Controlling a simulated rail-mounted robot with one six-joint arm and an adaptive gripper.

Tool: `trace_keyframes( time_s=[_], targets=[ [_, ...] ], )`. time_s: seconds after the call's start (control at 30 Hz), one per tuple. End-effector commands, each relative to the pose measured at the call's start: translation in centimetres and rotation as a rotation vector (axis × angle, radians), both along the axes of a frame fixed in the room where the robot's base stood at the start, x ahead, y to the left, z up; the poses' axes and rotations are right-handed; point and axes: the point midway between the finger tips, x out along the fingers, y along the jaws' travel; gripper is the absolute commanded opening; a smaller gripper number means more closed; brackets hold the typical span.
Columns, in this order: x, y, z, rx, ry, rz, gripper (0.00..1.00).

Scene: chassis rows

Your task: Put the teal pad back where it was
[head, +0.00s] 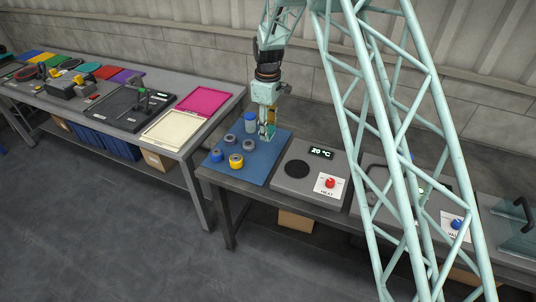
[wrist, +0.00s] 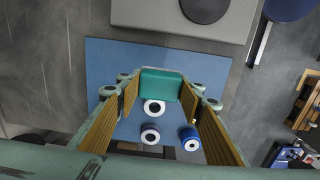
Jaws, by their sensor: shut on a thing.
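The teal pad (wrist: 160,85) shows between the fingertips in the wrist view, as a flat teal block. My gripper (wrist: 160,94) is shut on it. In the head view my gripper (head: 268,132) points down over the back right part of the blue mat (head: 262,171). The pad is small and partly hidden by the fingers there. I cannot tell its exact height above the mat. The mat also shows in the wrist view (wrist: 102,58), below the pad.
Several short round pieces stand on the mat, among them a grey one (head: 249,145) and a blue one (head: 250,122). A heater with a red knob (head: 330,183) stands right of the mat. The left bench holds a magenta panel (head: 204,101) and a cream tray (head: 174,130).

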Motion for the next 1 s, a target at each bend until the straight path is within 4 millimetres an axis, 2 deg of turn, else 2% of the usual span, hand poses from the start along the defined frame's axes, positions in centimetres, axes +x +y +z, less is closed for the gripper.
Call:
trace_keyframes(
  time_s=[0.27, 0.7, 1.0],
  targets=[
    [0.0, 0.0, -0.5, 0.0, 0.0, -0.002, 0.23],
    [0.0, 0.0, -5.4, 0.0, 0.001, -0.002, 0.23],
    [0.0, 0.0, -6.2, 0.001, -0.001, -0.002, 0.23]
  ],
)
